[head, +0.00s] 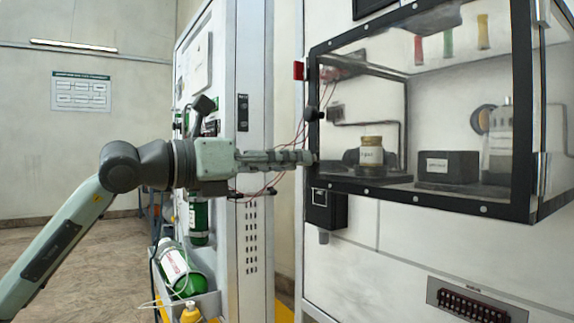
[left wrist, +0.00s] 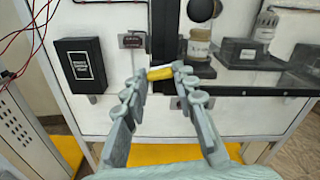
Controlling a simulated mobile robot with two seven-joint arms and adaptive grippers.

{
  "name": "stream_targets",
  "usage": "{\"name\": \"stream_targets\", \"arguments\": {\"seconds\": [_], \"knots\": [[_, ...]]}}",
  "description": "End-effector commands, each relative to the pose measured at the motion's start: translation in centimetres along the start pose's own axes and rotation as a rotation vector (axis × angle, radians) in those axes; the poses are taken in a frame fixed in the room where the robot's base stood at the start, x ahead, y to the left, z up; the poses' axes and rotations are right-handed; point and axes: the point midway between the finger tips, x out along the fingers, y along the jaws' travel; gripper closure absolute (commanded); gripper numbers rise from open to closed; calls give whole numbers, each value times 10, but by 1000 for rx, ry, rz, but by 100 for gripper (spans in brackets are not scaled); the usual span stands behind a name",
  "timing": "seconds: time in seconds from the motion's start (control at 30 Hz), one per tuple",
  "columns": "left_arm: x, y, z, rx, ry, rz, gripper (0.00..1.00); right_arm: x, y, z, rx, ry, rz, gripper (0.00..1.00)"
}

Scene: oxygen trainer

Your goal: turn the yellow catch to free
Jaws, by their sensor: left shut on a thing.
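The yellow catch (left wrist: 160,73) shows in the left wrist view as a short yellow bar. It lies nearly level, slightly tilted, between the fingertips of my left gripper (left wrist: 159,76), which is shut on it. The catch is at the black frame edge of a clear-fronted cabinet. In the head view my left gripper (head: 312,158) reaches in from the left to the cabinet's lower left frame edge (head: 312,110). Its fingers hide the catch there. My right gripper is not in view.
Inside the cabinet are a jar (head: 371,152) and a dark labelled block (head: 448,167). A black box (head: 327,210) hangs below its left corner. Thin red wires (head: 275,183) hang behind my left gripper.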

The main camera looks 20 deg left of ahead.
Motion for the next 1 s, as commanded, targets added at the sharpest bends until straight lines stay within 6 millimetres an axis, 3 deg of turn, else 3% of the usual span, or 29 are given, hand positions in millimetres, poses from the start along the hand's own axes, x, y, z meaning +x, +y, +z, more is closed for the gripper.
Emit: {"name": "stream_targets", "arguments": {"seconds": [0.6,1.0], "knots": [[0,0,3,-584,-2,-2,100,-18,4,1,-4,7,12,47],[0,2,5,-961,0,-1,100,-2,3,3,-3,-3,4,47]]}}
